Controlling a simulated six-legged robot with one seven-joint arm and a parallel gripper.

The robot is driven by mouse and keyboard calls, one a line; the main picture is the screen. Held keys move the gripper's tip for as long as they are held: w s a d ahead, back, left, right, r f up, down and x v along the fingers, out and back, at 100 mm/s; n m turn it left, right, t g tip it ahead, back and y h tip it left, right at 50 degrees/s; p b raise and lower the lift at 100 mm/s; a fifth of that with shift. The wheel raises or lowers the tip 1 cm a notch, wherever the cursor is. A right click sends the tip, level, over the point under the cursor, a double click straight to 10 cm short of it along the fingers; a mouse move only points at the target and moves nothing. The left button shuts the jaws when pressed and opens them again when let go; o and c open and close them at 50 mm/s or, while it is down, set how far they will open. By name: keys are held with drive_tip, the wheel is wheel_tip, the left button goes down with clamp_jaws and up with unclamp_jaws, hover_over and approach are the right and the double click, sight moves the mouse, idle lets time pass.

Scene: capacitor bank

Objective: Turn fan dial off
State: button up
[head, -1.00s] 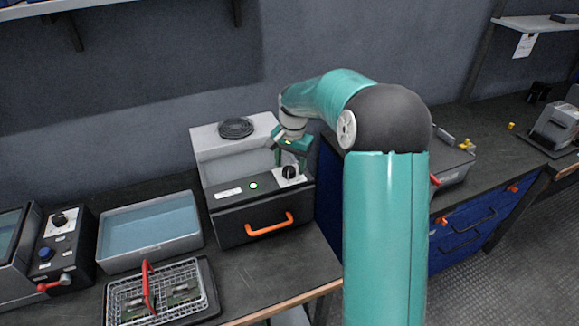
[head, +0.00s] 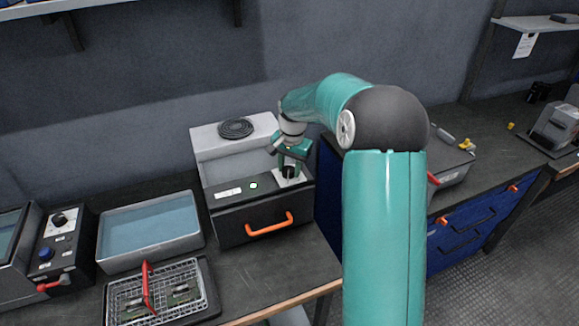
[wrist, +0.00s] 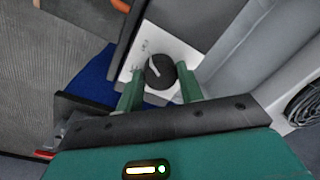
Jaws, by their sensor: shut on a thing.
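The fan dial (head: 288,173) is a black knob on a white plate at the right of the grey machine's front. In the wrist view, the dial (wrist: 160,71) has a white pointer line, slanting toward the upper left of that picture. My gripper (head: 290,165) is down at the dial, its fingers hiding part of it in the head view. In the wrist view, my gripper (wrist: 160,84) has one green finger on each side of the knob and is shut on it. The round black fan grille (head: 236,128) is on top of the machine.
The machine has a lit green lamp (head: 253,185) and an orange handle (head: 269,224) on its front. A tray of bluish liquid (head: 150,223) and a wire basket with a red handle (head: 148,287) stand to the left. Blue drawers (head: 465,232) are to the right.

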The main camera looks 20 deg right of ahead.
sight(292, 168)
drive_tip(key=n, duration=0.6)
drive_tip(key=shift+w, duration=0.1)
drive_tip(key=n, duration=0.5)
drive_tip(key=shift+g, duration=0.4)
drive_tip(key=shift+n, duration=0.4)
drive_tip(key=o, duration=1)
drive_tip(key=shift+r, duration=0.1)
wheel_tip(292, 168, up, 14)
drive_tip(key=shift+d, duration=0.45)
drive_tip(key=shift+w, duration=0.1)
